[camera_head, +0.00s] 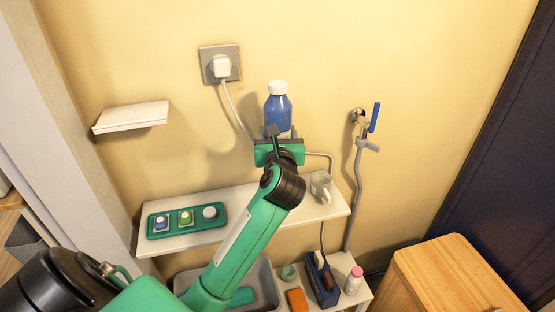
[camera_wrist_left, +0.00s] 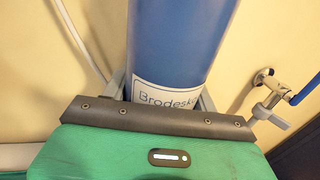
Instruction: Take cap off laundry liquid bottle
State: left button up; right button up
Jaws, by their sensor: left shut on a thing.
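The laundry liquid bottle (camera_head: 278,105) is blue with a white cap (camera_head: 277,87) on top. It stands upright in front of the wall in the head view, above the level of the shelf. My left gripper (camera_head: 278,134) is shut on its lower part. The gripper hides the bottle's base. In the left wrist view the blue bottle (camera_wrist_left: 180,45) fills the middle, with a white label reading "Brodeska" just beyond the gripper's edge. The cap is outside that view. My right gripper is not in view.
The white shelf (camera_head: 240,208) holds a teal tray (camera_head: 187,219) with small jars, and a glass mug (camera_head: 320,187). A wall socket with a plug (camera_head: 221,66) and a blue-handled tap (camera_head: 374,117) flank the bottle. A wooden cabinet (camera_head: 450,275) stands at lower right.

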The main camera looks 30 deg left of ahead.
aim_at(278, 118)
pick_arm(q)
jog(key=shift+r, duration=2.35)
jog(key=o, duration=0.6)
jog(key=c, duration=0.8)
jog(key=shift+f, duration=0.1)
